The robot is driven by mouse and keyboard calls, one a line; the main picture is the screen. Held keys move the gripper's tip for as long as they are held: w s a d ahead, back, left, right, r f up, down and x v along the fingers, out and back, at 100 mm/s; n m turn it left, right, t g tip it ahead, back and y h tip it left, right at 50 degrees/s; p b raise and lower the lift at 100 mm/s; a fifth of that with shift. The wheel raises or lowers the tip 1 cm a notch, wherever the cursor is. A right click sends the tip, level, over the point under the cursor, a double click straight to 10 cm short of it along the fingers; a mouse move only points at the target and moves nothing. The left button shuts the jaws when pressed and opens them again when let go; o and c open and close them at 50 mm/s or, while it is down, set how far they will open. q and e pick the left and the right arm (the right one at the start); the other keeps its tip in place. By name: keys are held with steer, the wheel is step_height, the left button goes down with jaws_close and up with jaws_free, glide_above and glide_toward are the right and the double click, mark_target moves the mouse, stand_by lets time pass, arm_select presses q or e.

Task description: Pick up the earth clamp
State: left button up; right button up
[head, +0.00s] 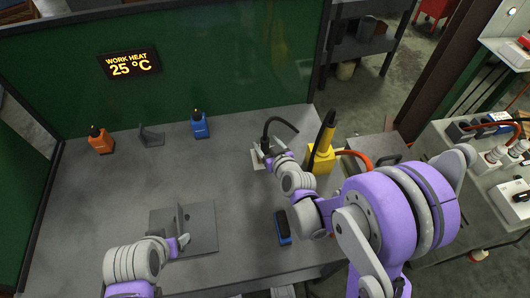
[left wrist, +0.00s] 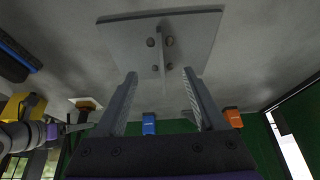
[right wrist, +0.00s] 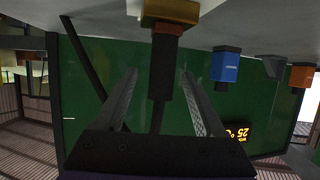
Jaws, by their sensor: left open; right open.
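The earth clamp (right wrist: 165,62) has a dark handle and a brass-coloured head. In the right wrist view its handle lies between the spread fingers of my right gripper (right wrist: 160,76), which is open; I cannot tell whether either finger touches it. In the head view the clamp sits on a small pale plate (head: 257,162), mostly hidden by my right gripper (head: 270,158), and a black cable arches from it. My left gripper (left wrist: 160,74) is open, beside the upright fin of a grey steel plate (left wrist: 195,35); it also shows in the head view (head: 182,243).
A yellow holder (head: 320,158) with a black-and-yellow tool stands right of the clamp. A blue-and-black block (head: 282,228) lies nearer. Orange (head: 101,142) and blue (head: 200,127) bottles and a grey bracket (head: 151,138) stand along the back. The table's left middle is clear.

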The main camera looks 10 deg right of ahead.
steer(key=x, duration=0.4)
steer(key=shift+w+a+r, duration=0.1)
jaws_close()
stand_by(1.3)
